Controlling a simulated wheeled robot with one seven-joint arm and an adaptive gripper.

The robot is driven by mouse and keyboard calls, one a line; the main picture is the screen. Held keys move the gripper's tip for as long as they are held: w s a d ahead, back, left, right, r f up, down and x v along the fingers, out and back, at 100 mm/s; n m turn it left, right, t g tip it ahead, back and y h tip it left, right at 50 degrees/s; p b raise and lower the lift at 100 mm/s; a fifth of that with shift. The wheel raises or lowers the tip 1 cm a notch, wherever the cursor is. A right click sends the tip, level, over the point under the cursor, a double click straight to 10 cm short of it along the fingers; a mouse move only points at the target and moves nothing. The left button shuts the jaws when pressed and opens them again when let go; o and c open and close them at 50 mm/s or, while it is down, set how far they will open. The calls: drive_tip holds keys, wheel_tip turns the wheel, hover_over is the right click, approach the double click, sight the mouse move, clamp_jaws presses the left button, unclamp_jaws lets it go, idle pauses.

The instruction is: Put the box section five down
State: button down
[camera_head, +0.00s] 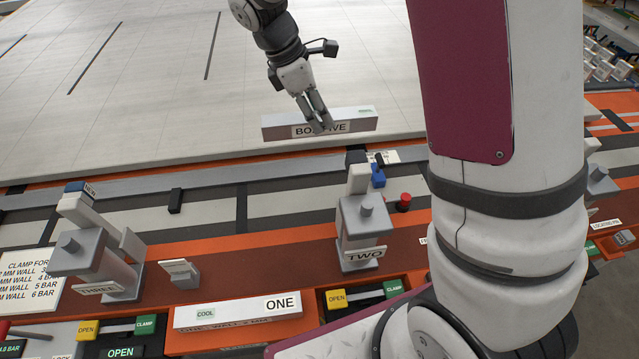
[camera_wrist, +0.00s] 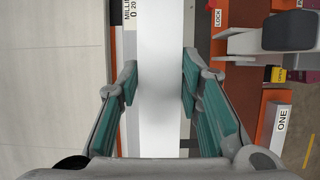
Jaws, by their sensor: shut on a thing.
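Box section five (camera_head: 283,124) is a long light-grey bar with a label reading "BO… FIVE", partly covered by a finger, and a small green tag at its right end. In the head view it lies level over the near edge of the pale panel; I cannot tell whether it touches the panel. My gripper (camera_head: 318,124) comes from above and is shut on the bar near its middle. In the wrist view the bar (camera_wrist: 163,50) runs between the teal finger pads of my gripper (camera_wrist: 160,82).
Clamps labelled THREE (camera_head: 88,258) and TWO (camera_head: 362,228) stand on the orange jig. A white bar labelled ONE (camera_head: 238,309) with a COOL tag lies in front. A red knob (camera_head: 404,202) is right of clamp TWO. The pale panel (camera_head: 130,80) is broad and clear behind.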

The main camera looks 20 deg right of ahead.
wheel_tip(320, 180, down, 14)
drive_tip(key=b, duration=0.3)
drive_tip(key=shift+f, duration=2.2)
drive_tip(key=c, duration=1.1)
unclamp_jaws()
drive_tip(key=shift+f, duration=0.1)
